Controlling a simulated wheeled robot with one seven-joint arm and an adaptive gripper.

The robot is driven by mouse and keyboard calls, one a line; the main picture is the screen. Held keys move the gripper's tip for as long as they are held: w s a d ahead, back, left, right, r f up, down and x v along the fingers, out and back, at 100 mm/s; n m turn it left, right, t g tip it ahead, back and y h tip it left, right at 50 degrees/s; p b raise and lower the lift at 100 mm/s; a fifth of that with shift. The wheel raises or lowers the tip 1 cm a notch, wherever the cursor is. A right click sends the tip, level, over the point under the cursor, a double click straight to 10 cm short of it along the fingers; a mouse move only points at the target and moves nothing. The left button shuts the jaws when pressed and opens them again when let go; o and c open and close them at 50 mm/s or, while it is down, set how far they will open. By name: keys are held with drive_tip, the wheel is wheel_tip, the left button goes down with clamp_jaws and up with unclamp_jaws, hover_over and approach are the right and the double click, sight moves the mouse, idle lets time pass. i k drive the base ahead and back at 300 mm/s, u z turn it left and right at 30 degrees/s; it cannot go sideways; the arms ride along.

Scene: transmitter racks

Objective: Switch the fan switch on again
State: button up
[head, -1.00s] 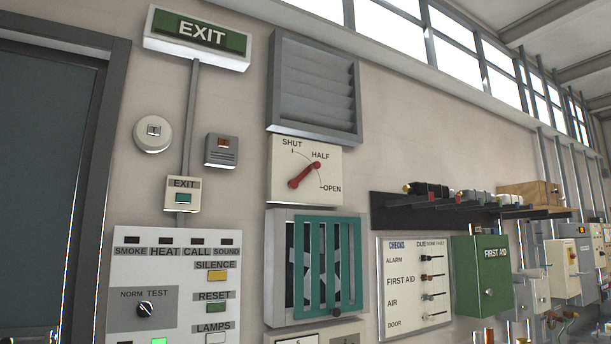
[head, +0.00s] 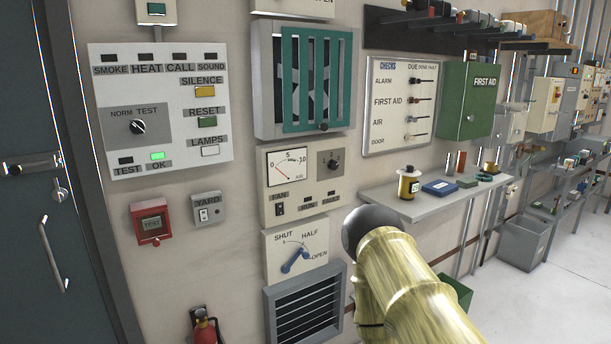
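The fan switch (head: 280,209) is a small dark rocker under the label FAN, at the lower left of a pale fan panel (head: 268,183). Which way the rocker is set is too small to tell. The panel also has an air gauge (head: 288,167) and a dark rotary knob (head: 330,163). Its RUN lamp (head: 307,200) and FAULT lamp (head: 332,194) look dark. A gold link of my arm shows at the lower right, to the right of and below the panel. My gripper is not in view.
The fan with its green grille (head: 318,80) is above the panel. A SHUT/HALF/OPEN plate with a blue lever (head: 296,260) and a louvre vent (head: 305,305) are below. A YARD switch (head: 204,212) is left. A shelf (head: 430,203) with small items juts out right.

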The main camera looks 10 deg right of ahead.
sight(280, 207)
drive_tip(key=k, duration=0.65)
drive_tip(key=u, duration=0.65)
drive_tip(key=i, duration=1.2)
drive_tip(key=z, duration=0.65)
